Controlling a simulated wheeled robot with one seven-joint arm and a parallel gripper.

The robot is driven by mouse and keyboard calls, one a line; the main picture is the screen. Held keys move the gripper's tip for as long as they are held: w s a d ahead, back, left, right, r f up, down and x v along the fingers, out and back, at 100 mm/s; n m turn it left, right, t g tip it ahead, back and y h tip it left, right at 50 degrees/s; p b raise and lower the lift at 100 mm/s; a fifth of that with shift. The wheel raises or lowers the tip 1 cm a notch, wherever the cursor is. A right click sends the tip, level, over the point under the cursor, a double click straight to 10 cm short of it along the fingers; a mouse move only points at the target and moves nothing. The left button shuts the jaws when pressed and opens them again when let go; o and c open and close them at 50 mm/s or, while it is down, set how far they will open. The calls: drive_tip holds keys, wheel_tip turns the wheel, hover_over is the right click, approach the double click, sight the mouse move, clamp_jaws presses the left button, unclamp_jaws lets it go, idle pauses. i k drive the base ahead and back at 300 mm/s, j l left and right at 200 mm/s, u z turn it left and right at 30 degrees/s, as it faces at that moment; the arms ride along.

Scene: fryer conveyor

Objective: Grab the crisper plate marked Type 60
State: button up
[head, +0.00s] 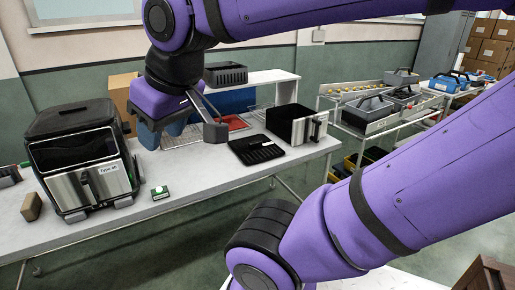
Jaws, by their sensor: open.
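A flat black slotted crisper plate (257,150) lies on the white table, right of my gripper and in front of a pulled-out fryer drawer (297,125). I see no readable marking on the plate. A black and silver air fryer (82,155) stands at the left of the table. Its front label begins with "Type"; the number is too small to be sure of. My gripper (182,131) is open and empty, pointing down over the table between the fryer and the plate. It is apart from the plate.
A small green device (159,192) and a brown block (31,206) lie near the fryer. A wire rack with a red item (235,122) is behind the plate. A black crate (226,74) sits at the back. Racks with grey toolboxes (367,112) stand at right.

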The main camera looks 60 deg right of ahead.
sight(252, 149)
drive_tip(key=z, duration=1.55)
drive_tip(key=i+z, duration=0.15)
drive_tip(key=i+l, duration=0.55)
drive_tip(key=i, duration=0.15)
drive_tip(key=i+l+u, duration=0.1)
drive_tip(key=i+l, duration=0.45)
drive_tip(key=i, duration=0.2)
